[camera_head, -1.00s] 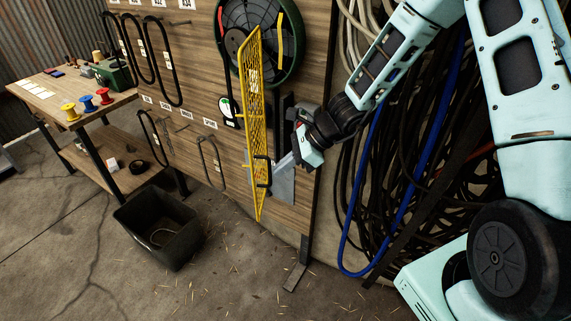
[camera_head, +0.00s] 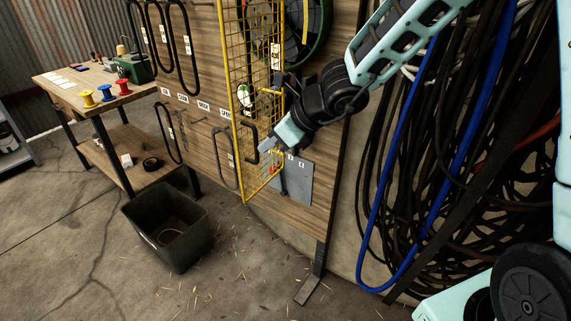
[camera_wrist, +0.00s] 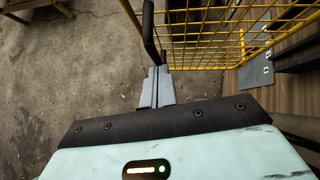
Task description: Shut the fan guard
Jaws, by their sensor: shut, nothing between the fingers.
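The fan guard (camera_head: 239,150), a yellow wire-mesh panel, stands out at an angle from the wooden board, open. The round dark fan (camera_head: 318,28) is on the board behind it, partly cut off at the top. A black handle (camera_head: 248,142) is on the guard's lower part; it also shows in the wrist view (camera_wrist: 149,32). My gripper (camera_head: 268,153) is by the guard's lower part, right of the handle. In the wrist view my gripper (camera_wrist: 158,76) is shut and empty, its tips close to the handle's lower end; whether they touch is unclear.
A grey plate (camera_head: 298,180) hangs low on the board (camera_head: 205,145). Dark cables and a blue hose (camera_head: 373,180) hang at the right. A black bin (camera_head: 165,240) stands on the floor, with a workbench (camera_head: 70,90) at the left. The floor in front is open.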

